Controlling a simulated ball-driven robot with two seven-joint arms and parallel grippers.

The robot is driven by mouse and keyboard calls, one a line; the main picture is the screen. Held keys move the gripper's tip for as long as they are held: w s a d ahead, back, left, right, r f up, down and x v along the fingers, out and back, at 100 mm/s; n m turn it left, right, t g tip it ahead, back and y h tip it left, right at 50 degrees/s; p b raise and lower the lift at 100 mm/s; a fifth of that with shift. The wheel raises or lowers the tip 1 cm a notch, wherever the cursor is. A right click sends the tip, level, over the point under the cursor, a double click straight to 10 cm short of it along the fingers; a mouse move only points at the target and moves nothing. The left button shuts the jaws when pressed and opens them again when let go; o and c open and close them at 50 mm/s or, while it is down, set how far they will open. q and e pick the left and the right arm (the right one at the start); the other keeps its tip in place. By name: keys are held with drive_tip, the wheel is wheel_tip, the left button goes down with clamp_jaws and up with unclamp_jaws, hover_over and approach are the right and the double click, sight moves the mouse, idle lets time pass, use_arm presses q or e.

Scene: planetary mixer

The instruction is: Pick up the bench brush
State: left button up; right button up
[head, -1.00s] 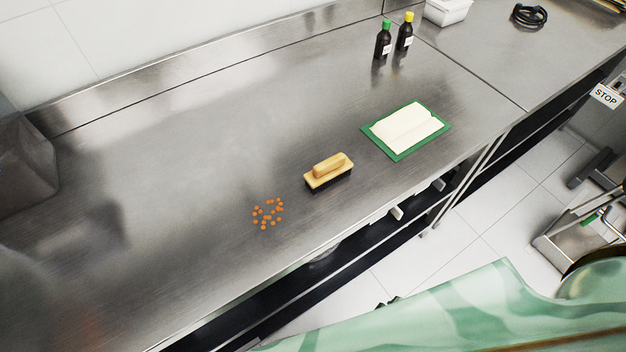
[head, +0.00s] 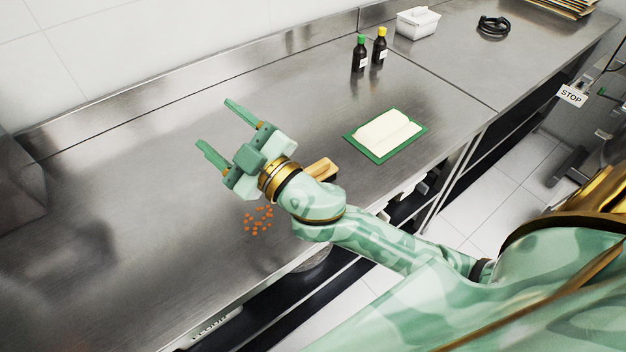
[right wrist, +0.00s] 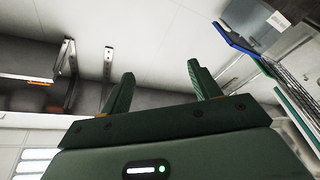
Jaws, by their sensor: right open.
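The bench brush (head: 322,170), with a wooden handle and block, sits on the steel bench (head: 150,215). My right gripper and wrist hide most of it in the head view; only part of the wood shows. My right gripper (head: 222,125) is open and empty above the bench, past the brush toward the back left. The right wrist view shows its two open fingers (right wrist: 160,88) against the wall and ceiling, with no brush in sight. My left gripper is not in view.
Orange crumbs (head: 257,220) lie left of the brush.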

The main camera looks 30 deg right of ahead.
drive_tip(key=s+a+r+n+g+y, duration=0.2)
drive_tip(key=a+r+n+g+y, duration=0.1)
drive_tip(key=a+n+g+y, duration=0.25)
drive_tip(key=s+a+r+n+g+y, duration=0.2)
drive_tip(key=a+n+g+y, duration=0.2)
drive_tip(key=a+n+y, duration=0.25)
drive_tip(key=m+g+h, duration=0.4)
drive_tip(key=g+h, duration=0.6)
drive_tip(key=h, duration=0.9)
hover_over(315, 166)
wheel_tip(315, 166, down, 10)
drive_tip(key=f, duration=0.4)
drive_tip(key=f+b, duration=0.1)
drive_tip(key=f, duration=0.4)
drive_tip(key=shift+w+d+f, duration=0.1)
drive_tip(key=shift+d+f, duration=0.1)
drive_tip(key=shift+f, duration=0.05)
wheel_tip(315, 166, down, 6)
drive_tip(key=shift+a+f+b, duration=0.15)
drive_tip(key=shift+b, duration=0.6)
drive_tip(key=c, duration=1.2)
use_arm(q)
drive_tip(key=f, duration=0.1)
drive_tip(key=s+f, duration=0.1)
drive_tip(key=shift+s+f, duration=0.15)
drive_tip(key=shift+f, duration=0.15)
